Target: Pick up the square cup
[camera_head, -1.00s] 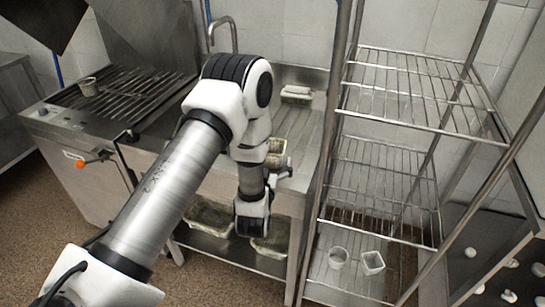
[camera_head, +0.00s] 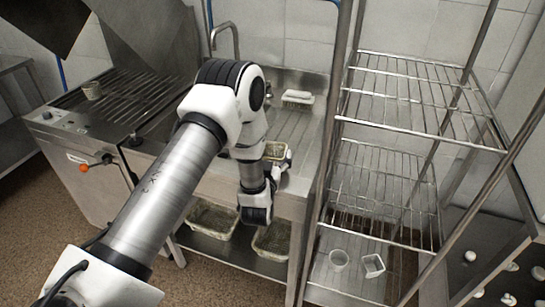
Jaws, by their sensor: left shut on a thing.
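My left gripper (camera_head: 281,167) is over the steel sink counter, partly hidden behind my own wrist. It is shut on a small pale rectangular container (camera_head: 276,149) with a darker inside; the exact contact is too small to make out. A whitish, square-mouthed cup (camera_head: 374,265) stands on the bottom shelf of the wire rack, well to the right of and below the gripper. My right gripper is not in view.
The wire rack (camera_head: 415,125) has bare upper shelves and upright posts right of the arm. A container (camera_head: 297,99) sits at the counter's back by the tap (camera_head: 224,40). Baskets (camera_head: 213,219) lie on the undershelf.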

